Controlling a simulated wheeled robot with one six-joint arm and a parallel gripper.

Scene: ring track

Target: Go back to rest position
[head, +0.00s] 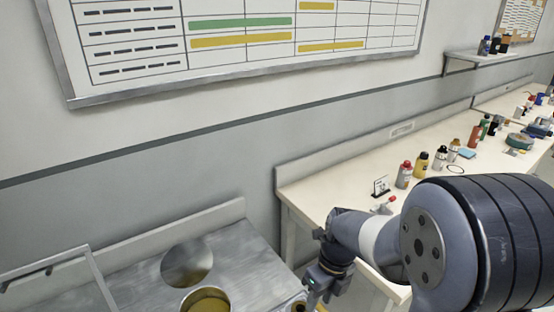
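My gripper (318,284) is low in the head view, at the end of my arm, over the right end of the metal worktop (245,262). It points downward and its fingertips are cut off or unclear at the bottom edge. I cannot tell whether it is open or holds anything.
A long pale bench (335,181) with several bottles (421,164) runs along the wall at right. A whiteboard (240,65) hangs above.

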